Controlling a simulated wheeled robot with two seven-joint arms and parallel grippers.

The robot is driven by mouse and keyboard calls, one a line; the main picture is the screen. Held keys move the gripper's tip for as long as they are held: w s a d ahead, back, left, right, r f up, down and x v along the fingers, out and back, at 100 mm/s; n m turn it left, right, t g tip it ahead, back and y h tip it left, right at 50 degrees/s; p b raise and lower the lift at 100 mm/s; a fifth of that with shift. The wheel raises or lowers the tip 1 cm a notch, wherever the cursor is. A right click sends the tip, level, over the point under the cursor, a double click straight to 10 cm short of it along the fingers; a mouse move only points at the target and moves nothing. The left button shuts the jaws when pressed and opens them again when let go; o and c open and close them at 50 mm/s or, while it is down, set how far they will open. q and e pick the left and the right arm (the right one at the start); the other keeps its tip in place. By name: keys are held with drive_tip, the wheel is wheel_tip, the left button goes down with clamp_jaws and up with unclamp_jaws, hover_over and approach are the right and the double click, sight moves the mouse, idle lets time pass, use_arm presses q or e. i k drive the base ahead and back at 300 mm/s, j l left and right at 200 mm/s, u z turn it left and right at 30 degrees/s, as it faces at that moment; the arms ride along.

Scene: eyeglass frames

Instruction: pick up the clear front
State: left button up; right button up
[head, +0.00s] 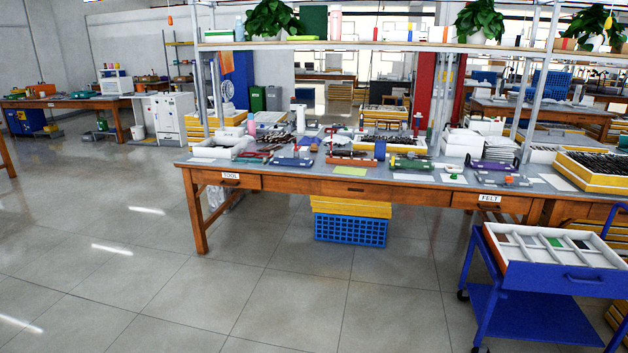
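I cannot make out a clear front anywhere in the head view; things on the bench are too small to tell apart. The wooden workbench (353,190) stands ahead of me, with many small items on its grey top. A blue cart (540,277) stands at the right, nearer to me. Its top tray (584,260) has white dividers and compartments holding dark, green and pale contents that I cannot identify. Neither of my grippers is in view.
Drawers marked TOOL (229,180) and FELT (489,203) are in the bench front. A blue crate (351,230) with yellow trays (350,207) sits under it. A shelf (380,46) with plants runs above. The tiled floor (130,250) is open at left and centre.

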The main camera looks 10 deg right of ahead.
sight(264, 162)
drive_tip(key=i+l+z, duration=0.2)
drive_tip(key=i+z, duration=0.15)
drive_tip(key=i, duration=0.65)
drive_tip(key=i+j+z, duration=0.1)
drive_tip(key=i+z, duration=0.3)
drive_tip(key=i, duration=0.6)
drive_tip(key=i+l+u, duration=0.35)
drive_tip(key=i, duration=0.4)
drive_tip(key=i+l+u, duration=0.4)
drive_tip(key=i+l, duration=0.25)
drive_tip(key=i+l+u, duration=0.35)
drive_tip(key=i+l, duration=0.25)
drive_tip(key=l, duration=0.15)
